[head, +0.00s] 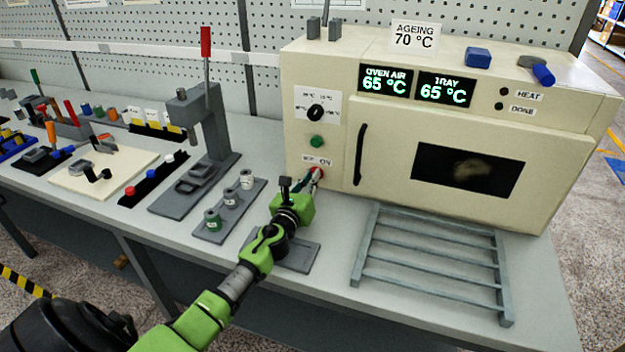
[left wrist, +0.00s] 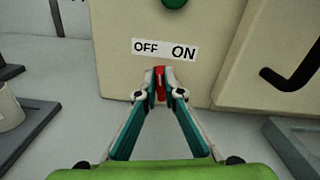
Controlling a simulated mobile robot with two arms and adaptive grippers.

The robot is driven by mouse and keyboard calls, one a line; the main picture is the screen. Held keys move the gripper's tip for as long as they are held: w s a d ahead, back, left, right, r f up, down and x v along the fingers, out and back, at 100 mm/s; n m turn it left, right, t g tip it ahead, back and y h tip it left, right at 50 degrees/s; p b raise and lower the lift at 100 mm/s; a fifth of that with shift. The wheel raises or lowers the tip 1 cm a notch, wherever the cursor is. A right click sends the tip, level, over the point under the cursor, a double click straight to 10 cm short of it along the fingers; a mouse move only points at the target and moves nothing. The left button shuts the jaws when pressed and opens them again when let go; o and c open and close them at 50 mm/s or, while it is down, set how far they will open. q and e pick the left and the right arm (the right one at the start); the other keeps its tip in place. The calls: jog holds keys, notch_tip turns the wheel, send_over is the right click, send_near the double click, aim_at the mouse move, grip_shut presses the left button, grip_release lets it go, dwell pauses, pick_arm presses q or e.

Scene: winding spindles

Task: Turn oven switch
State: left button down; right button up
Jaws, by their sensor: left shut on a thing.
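The cream oven (head: 450,130) stands at the back right of the bench. Its red switch (left wrist: 160,82) sits low on the front panel, under a white OFF / ON label (left wrist: 165,49). My left gripper (head: 316,176) reaches the front panel at the switch. In the left wrist view its two fingertips (left wrist: 161,90) are closed on the red switch from both sides. The switch handle looks about upright there, and its base is mostly hidden by the fingers. My right gripper is not in view.
A grey wire rack (head: 435,262) lies on the bench before the oven door. A tray with several spools (head: 230,197) and a lever press (head: 200,130) stand left of my arm. A black door handle (head: 360,155) juts out right of the switch.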

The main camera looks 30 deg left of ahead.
pick_arm(q)
jog(key=n, duration=0.4)
jog(key=shift+a+f+b, duration=0.15)
jog(key=shift+a+b, duration=0.05)
jog(key=shift+b, duration=0.2)
jog(key=shift+n, duration=0.3)
jog(key=c, duration=2.2)
grip_release()
jog(key=shift+s, duration=0.1)
jog(key=shift+o, duration=0.2)
jog(key=v, duration=1.2)
